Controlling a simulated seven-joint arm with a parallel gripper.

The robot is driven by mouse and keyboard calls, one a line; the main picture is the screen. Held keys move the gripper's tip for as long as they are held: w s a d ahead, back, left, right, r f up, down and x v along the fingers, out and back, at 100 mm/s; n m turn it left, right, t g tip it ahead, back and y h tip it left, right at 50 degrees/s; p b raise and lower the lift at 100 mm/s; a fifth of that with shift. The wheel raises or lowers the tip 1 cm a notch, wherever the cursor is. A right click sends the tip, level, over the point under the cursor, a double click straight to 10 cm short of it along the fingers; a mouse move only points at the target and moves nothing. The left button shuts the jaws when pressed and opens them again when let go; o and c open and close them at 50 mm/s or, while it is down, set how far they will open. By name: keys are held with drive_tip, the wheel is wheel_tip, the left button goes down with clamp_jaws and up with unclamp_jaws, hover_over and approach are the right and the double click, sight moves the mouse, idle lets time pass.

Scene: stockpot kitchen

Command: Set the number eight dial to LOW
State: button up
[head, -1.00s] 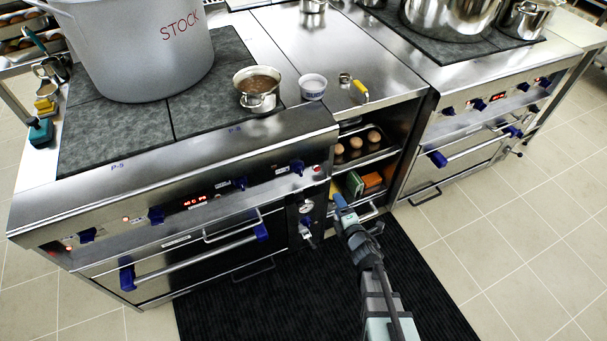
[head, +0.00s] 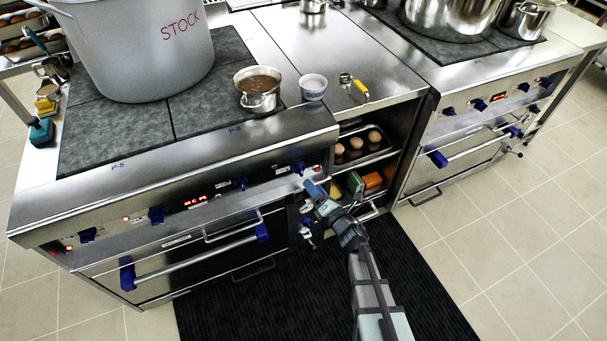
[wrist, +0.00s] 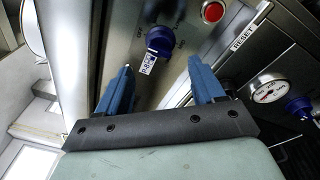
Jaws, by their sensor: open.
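A blue dial (wrist: 159,40) with a small white tag (wrist: 148,64) below it sits on the steel front panel in the wrist view. In the head view my gripper (head: 313,188) is just below and right of that dial.
A red button (wrist: 213,11) and a RESET label (wrist: 244,38) lie right of the dial. A gauge (wrist: 268,88) and another blue knob (wrist: 298,106) are lower right. Other blue dials (head: 240,183) line the panel. An oven handle (head: 195,258) projects below.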

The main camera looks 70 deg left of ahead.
sight(300, 170)
drive_tip(key=s+a, duration=0.1)
drive_tip(key=a, duration=0.6)
drive_tip(key=shift+a, duration=0.2)
drive_tip(key=c, duration=1)
